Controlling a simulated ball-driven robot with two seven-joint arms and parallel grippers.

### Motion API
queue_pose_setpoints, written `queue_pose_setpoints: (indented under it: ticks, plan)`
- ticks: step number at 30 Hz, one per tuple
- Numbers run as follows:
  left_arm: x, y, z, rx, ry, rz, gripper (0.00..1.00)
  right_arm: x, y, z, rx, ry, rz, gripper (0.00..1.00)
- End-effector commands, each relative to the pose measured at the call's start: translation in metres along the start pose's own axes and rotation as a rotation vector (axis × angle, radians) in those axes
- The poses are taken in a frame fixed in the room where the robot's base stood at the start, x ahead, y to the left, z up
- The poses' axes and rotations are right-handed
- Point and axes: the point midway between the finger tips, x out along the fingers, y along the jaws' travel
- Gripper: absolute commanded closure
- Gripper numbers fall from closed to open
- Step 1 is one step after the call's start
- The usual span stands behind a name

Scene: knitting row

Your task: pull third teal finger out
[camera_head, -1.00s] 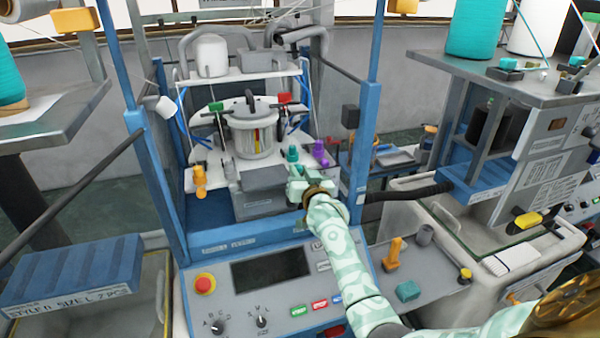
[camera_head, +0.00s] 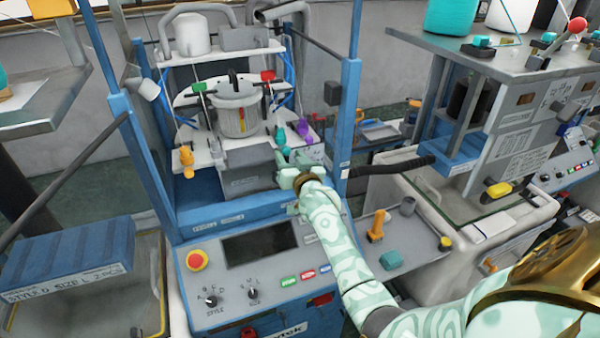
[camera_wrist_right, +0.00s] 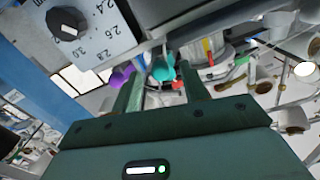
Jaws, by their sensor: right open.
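A teal finger piece (camera_head: 281,137) stands at the right front of the round knitting head, beside a purple piece (camera_head: 305,133). I cannot tell which teal finger in the row it is. My right gripper (camera_head: 284,160) is just in front of and below it, and partly covers the area. In the right wrist view, the teal piece (camera_wrist_right: 163,67) shows between and beyond the tips of my open right gripper (camera_wrist_right: 161,75). No contact is visible. The purple piece (camera_wrist_right: 121,76) is outside the left finger. My left gripper is not in view.
The metal knitting cylinder (camera_head: 237,113) stands behind, with an orange piece (camera_head: 186,160) at left. A grey box (camera_head: 250,170) is left of my gripper. A blue upright (camera_head: 348,115) stands close on the right. The control panel (camera_head: 260,265) is below.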

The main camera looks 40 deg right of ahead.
Motion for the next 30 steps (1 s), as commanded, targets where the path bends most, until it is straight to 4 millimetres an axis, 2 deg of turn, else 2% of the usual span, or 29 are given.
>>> queue_pose_setpoints:
  ticks: [9,15,21,30]
  plan:
    - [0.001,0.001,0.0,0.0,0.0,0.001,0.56,-0.082,0.001,0.002,0.001,-0.002,0.002,0.56]
    - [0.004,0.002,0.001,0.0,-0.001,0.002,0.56,-0.128,0.0,0.001,0.001,-0.001,0.001,0.56]
    - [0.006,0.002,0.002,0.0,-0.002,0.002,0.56,-0.15,0.0,0.001,0.001,-0.001,0.001,0.56]
    - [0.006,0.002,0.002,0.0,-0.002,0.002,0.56,-0.153,0.0,0.0,0.001,0.0,0.0,0.56]
